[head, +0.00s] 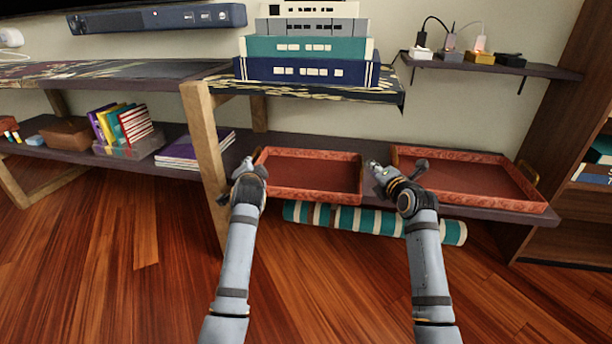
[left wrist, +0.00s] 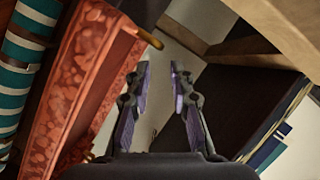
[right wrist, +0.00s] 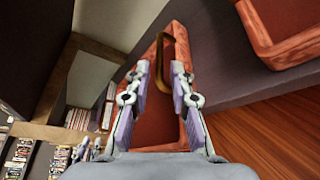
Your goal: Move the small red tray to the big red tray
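The small red tray (head: 310,172) lies flat on the dark lower shelf, left of the big red tray (head: 470,178). My left gripper (head: 249,166) is at the small tray's left end. In the left wrist view its fingers (left wrist: 160,68) are open and empty, with the tray wall (left wrist: 75,85) to the left and a brass handle (left wrist: 150,38) just ahead. My right gripper (head: 395,167) is at the small tray's right end. In the right wrist view its open fingers (right wrist: 159,70) stand on either side of that end's brass handle (right wrist: 161,50). This handle is hidden in the head view.
A striped teal roll (head: 345,219) lies under the shelf front. A wooden leg (head: 205,150) stands left of my left gripper. The upper shelf with stacked books (head: 305,70) overhangs behind the small tray. A bookcase (head: 560,130) bounds the right side.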

